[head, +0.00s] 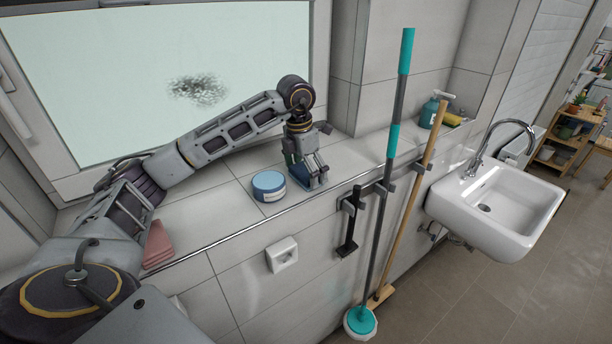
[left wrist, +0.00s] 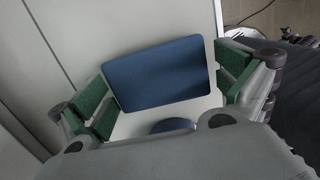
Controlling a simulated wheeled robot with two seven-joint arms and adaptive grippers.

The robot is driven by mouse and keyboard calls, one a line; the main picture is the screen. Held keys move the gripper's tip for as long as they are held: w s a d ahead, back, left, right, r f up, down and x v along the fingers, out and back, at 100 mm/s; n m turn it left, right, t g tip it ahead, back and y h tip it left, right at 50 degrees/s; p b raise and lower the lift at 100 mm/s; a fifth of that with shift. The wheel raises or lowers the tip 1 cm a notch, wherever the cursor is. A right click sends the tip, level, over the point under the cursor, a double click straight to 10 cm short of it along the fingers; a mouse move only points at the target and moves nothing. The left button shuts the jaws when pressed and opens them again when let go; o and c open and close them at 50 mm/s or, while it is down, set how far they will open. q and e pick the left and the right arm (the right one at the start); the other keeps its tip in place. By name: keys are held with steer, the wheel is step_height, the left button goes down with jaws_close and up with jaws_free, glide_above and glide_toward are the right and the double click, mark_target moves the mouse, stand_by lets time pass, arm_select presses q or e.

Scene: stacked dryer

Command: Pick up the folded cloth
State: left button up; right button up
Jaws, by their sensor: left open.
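A flat blue rectangular piece with rounded corners, like a folded cloth (left wrist: 158,75), lies on the pale ledge in the left wrist view. My left gripper (head: 308,174) points down over the ledge in the head view and hides most of it. In the left wrist view, the green-padded fingers of my left gripper (left wrist: 166,92) are open, one on each side of the blue piece. I cannot tell whether they touch it. A pink folded piece (head: 157,244) lies on the ledge at the left, partly behind my arm. My right gripper is not in view.
A round blue-and-white tin (head: 269,186) stands on the ledge just left of my left gripper. A window (head: 200,60) is behind my arm. A mop (head: 393,140) and a broom (head: 410,200) hang on the wall at the right, before a sink (head: 500,200).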

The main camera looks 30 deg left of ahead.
mark_target(306, 171)
arm_select(q)
steer(key=c, duration=0.6)
steer(key=shift+r, duration=0.15)
steer(key=shift+c, duration=0.2)
steer(key=shift+r, duration=0.8)
step_height(306, 171, up, 6)
steer(key=shift+r+b, duration=0.1)
steer(key=shift+b, duration=0.45)
steer(key=shift+r, duration=1)
steer(key=shift+d, duration=0.15)
